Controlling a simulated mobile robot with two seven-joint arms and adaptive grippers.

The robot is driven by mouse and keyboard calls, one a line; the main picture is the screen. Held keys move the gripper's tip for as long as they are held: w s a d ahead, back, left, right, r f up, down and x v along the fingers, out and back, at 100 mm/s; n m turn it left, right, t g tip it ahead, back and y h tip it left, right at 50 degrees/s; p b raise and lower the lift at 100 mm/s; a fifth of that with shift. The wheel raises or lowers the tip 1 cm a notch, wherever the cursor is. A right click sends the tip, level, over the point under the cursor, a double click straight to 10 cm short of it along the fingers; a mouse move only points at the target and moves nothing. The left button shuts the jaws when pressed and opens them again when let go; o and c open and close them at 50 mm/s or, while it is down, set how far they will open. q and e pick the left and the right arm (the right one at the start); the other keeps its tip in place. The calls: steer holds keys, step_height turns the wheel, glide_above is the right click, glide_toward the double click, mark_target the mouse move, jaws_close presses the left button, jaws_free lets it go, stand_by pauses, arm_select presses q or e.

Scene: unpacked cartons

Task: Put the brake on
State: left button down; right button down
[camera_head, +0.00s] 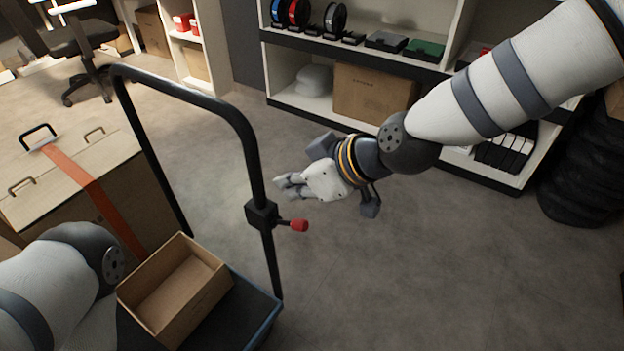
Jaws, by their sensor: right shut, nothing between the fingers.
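The brake lever (285,223) is a short dark rod with a red knob, sticking out to the right from a black block (262,213) on the cart's upright handle post. My right gripper (285,186) comes in from the right, shut and empty. Its fingertips point left and appear just above the red knob in the picture, apart from it. I cannot tell how far apart they are in depth. The cart (262,300) has a black tube handle (215,103) and a dark deck with a blue edge. My left arm shows at the lower left; its gripper is out of view.
An open, empty cardboard box (180,292) sits on the cart deck. A large closed case (75,185) with an orange strap stands at left. Shelves (300,97) with spools and a carton line the back. Stacked black tyres (583,172) stand at right. The floor at lower right is clear.

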mark_target(299, 219)
steer(key=shift+x, duration=1)
steer(key=shift+s+d+f, duration=0.25)
steer(key=shift+d+f, duration=0.15)
steer(key=shift+f, duration=0.2)
steer(key=shift+s+d+f, duration=0.25)
steer(key=shift+d+f, duration=0.15)
steer(key=shift+f, duration=0.15)
steer(key=shift+s+d+f, duration=0.15)
steer(key=shift+d+f, duration=0.05)
steer(key=shift+f, duration=0.2)
